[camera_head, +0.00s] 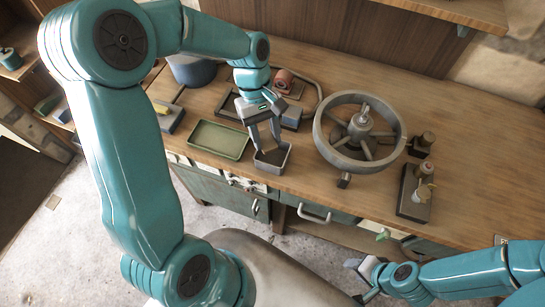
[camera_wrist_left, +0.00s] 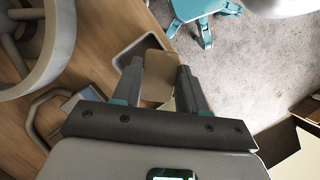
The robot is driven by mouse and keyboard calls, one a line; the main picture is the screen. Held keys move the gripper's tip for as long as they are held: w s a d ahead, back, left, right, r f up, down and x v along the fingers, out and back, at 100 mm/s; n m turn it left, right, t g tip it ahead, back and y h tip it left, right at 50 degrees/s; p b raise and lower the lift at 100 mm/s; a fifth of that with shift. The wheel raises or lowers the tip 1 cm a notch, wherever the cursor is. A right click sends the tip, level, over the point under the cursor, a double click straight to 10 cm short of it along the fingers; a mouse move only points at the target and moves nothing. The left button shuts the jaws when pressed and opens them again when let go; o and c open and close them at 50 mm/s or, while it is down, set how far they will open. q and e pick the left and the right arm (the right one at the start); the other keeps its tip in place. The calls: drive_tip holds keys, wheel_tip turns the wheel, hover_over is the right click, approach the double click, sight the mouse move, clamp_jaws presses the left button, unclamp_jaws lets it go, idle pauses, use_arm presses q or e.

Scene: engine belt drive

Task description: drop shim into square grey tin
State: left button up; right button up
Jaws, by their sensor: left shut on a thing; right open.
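The square grey tin (camera_head: 268,168) stands at the front edge of the workbench, below my left gripper. My left gripper (camera_head: 269,147) points down, with its fingertips at the tin's opening. It is shut on the shim, a flat tan-brown plate (camera_wrist_left: 158,78) between the fingers in the left wrist view. There the tin (camera_wrist_left: 124,57) shows partly behind the shim. I cannot tell how far the shim reaches into the tin. My right gripper (camera_head: 361,281) is open and empty at the lower right, away from the bench.
A green tray (camera_head: 218,140) lies left of the tin. A large spoked grey wheel (camera_head: 318,135) stands to the right, close to the tin.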

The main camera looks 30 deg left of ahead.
use_arm(q)
drive_tip(key=shift+s+r, duration=0.1)
drive_tip(key=o, duration=1.2)
drive_tip(key=shift+s, duration=0.1)
drive_tip(key=shift+o, duration=0.6)
drive_tip(key=shift+w, duration=0.2)
drive_tip(key=v, duration=1.6)
drive_tip(key=shift+r, duration=0.2)
